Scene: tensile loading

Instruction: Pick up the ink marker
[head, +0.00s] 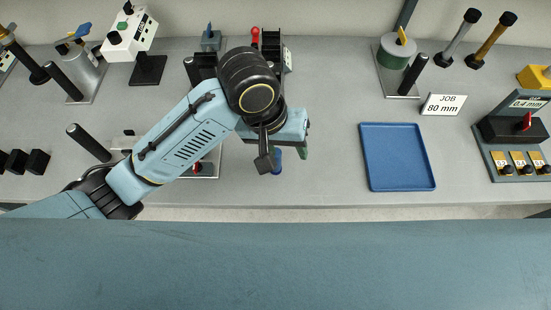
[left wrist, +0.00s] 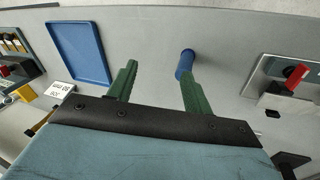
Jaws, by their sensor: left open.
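The ink marker looks to be the blue upright cylinder (head: 277,162) on the bench near its front edge, mostly hidden by my arm in the head view. In the left wrist view the blue marker (left wrist: 185,63) shows at the tip of the right-hand green finger, overlapping it in the picture; I cannot tell whether they touch. My left gripper (head: 289,155) is open over the bench with nothing between its fingers. In the left wrist view the gripper (left wrist: 159,72) shows both green fingers spread apart. My right gripper is not in view.
An empty blue tray (head: 398,184) lies right of the gripper. Beyond it are a "JOB 80 mm" card (head: 443,104) and a gauge station (head: 512,130). A fixture with a red lever (left wrist: 297,76) stands near the marker. Machines line the back.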

